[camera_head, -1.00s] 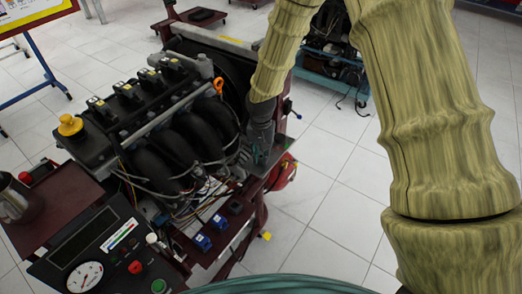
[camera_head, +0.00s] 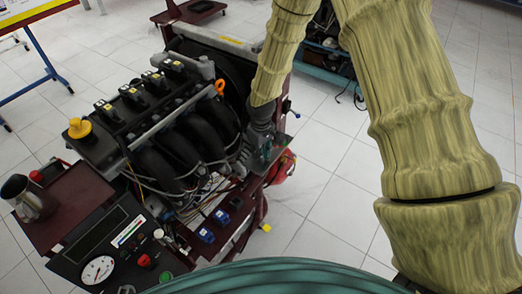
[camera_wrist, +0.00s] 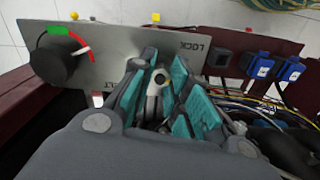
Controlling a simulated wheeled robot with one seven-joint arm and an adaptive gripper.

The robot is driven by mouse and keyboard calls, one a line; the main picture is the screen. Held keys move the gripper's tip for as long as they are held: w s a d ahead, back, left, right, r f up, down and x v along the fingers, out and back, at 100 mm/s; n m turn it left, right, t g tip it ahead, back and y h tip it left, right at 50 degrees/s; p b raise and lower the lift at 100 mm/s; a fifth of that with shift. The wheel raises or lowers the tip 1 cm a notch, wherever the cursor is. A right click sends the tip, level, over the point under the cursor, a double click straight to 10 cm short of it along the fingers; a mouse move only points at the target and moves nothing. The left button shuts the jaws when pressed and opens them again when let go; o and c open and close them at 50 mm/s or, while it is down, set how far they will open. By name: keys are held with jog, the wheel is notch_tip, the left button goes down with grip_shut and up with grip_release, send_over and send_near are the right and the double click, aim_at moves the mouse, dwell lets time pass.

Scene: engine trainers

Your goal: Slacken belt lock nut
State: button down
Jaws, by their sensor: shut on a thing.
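In the wrist view, a pale metal lever-like piece with a round end (camera_wrist: 157,83) stands between the teal finger pads of my gripper (camera_wrist: 168,92). I take it as the belt lock nut's handle; the nut itself is hidden by the fingers. My gripper is shut on it. Behind it is a grey metal plate (camera_wrist: 115,62) with "LOCK" printed upside down and another label partly covered. In the head view, my gripper (camera_head: 258,156) is at the right side of the engine (camera_head: 170,130), low near the frame; the held piece cannot be made out there.
A black knob (camera_wrist: 54,62) with a green and red arc is left on the plate. Blue sockets (camera_wrist: 288,70) and loose wires (camera_wrist: 250,106) lie to the right. Open floor lies right.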

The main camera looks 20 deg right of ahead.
jog(key=n+p, duration=0.1)
jog(key=n, duration=0.4)
jog(key=shift+n+p, duration=0.3)
jog(key=shift+p, duration=0.1)
dwell(0.3)
jog(key=c, duration=1.3)
grip_release()
jog(key=shift+r, duration=0.1)
notch_tip(320, 180, up, 12)
jog(key=shift+f, duration=0.1)
